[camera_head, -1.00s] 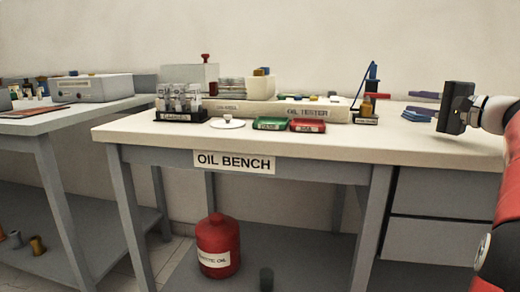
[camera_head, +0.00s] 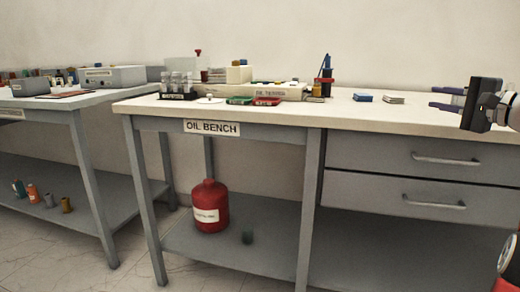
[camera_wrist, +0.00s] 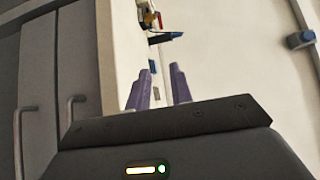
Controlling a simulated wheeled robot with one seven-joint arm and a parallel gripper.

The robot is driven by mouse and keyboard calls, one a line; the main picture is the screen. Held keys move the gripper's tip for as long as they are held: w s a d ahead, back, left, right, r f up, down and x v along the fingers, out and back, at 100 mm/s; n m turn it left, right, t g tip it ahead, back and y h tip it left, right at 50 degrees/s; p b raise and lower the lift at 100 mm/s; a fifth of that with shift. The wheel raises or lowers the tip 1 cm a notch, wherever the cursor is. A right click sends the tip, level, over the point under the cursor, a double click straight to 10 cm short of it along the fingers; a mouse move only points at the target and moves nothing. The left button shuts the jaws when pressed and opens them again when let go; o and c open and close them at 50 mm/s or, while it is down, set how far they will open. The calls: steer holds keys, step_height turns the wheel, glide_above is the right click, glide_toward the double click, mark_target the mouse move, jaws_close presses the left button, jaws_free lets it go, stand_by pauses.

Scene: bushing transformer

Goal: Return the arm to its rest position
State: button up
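My gripper (camera_head: 436,98) is at the right edge of the head view, with its dark body and two purple-blue fingers pointing left. It is above the right part of the oil bench (camera_head: 370,116). In the wrist view my gripper (camera_wrist: 161,74) shows two fingers apart with nothing between them. Part of my red and pale arm is at the right edge of the head view; most of it is out of view.
The bench holds a vial rack (camera_head: 178,87), a green tray (camera_head: 239,101), a red tray (camera_head: 267,102) and a blue block (camera_head: 363,98). Drawers (camera_head: 420,160) are below its right side. A red oil can (camera_head: 210,206) stands on the lower shelf. A second bench (camera_head: 62,103) is at left.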

steer(key=s+a+f+n+g+h+p, duration=0.1)
steer(key=s+a+f+g, duration=0.2)
steer(key=a, duration=0.4)
steer(key=s+a+f+n+g+h, duration=0.1)
steer(key=s+a+f, duration=0.1)
steer(key=a+f, duration=0.35)
steer(key=s+a+f+n+g+h+p, duration=0.1)
steer(key=s+a+f+n+g, duration=0.15)
steer(key=a, duration=0.65)
steer(key=s+a+f+n+g+h, duration=0.1)
steer(key=s+a+f+n+h, duration=0.1)
steer(key=s+f, duration=0.7)
steer(key=s+a+f+n+g+h+p, duration=0.1)
steer(key=s+a+f+n+g+h, duration=0.1)
steer(key=s+f, duration=0.8)
steer(key=s+a+n+h, duration=0.1)
steer(key=s+n+h, duration=0.1)
steer(key=s+n, duration=0.1)
steer(key=shift+s+p, duration=0.3)
steer(key=shift+s, duration=0.15)
steer(key=shift+a+n+g, duration=0.1)
steer(key=shift+n+g, duration=0.15)
